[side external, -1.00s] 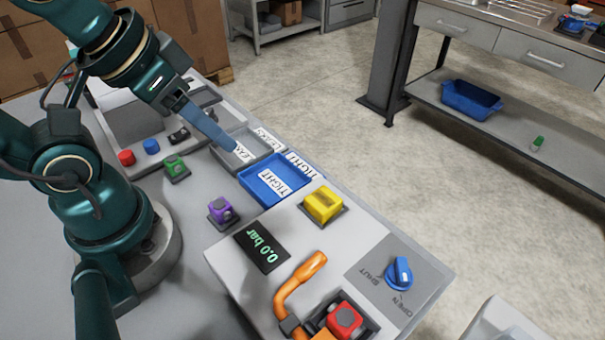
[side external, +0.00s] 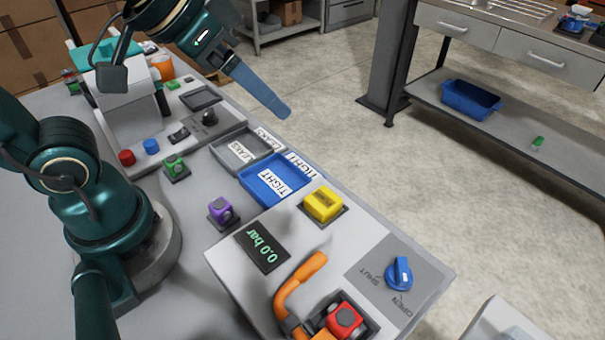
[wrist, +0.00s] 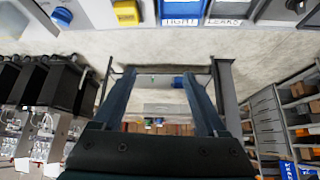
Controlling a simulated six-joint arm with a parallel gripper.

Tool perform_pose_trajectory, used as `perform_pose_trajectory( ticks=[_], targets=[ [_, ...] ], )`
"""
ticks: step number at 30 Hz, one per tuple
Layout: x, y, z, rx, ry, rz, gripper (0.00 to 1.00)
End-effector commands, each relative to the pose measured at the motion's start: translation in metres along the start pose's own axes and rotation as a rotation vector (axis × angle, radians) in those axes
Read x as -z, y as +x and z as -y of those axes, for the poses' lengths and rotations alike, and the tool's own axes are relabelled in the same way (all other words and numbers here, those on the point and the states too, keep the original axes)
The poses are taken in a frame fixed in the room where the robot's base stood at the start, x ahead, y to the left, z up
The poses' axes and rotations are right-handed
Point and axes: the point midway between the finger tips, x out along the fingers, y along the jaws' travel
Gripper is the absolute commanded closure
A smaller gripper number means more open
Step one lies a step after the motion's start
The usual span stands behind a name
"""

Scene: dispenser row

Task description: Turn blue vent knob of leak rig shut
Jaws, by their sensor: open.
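The blue vent knob (side external: 399,273) stands on a grey plate marked SHUT and OPEN on the leak rig (side external: 310,245). Its handle runs roughly up and down in the side view; which mark it points to is unclear. The rig's display (side external: 262,249) reads 0.0 bar. The knob also shows at the top left of the wrist view (wrist: 62,16). My gripper (side external: 281,109) is in the air above and beyond the trays, well away from the knob. In the wrist view its two fingers (wrist: 160,78) are apart with nothing between them.
An orange lever (side external: 300,285) and a red block (side external: 345,320) in a clamp are beside the knob. A yellow block (side external: 323,205) sits at the rig's far edge. A blue TIGHT tray (side external: 250,186) and grey LEAKS tray (side external: 226,154) lie behind. Purple (side external: 221,210) and green blocks (side external: 175,168) stand left.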

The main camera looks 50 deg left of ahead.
Motion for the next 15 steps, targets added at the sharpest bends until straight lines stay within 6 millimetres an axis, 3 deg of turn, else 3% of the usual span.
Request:
perform_pose_trajectory(
  ticks=[3,7,11,15],
  targets=[
    [0.026,0.017,-0.029,-0.070,0.100,0.009,0.25],
    [0.043,0.039,-0.070,-0.145,0.211,0.026,0.25],
    [0.044,0.064,-0.117,-0.217,0.326,0.062,0.25],
    [0.027,0.088,-0.164,-0.277,0.437,0.116,0.25]
  ],
)
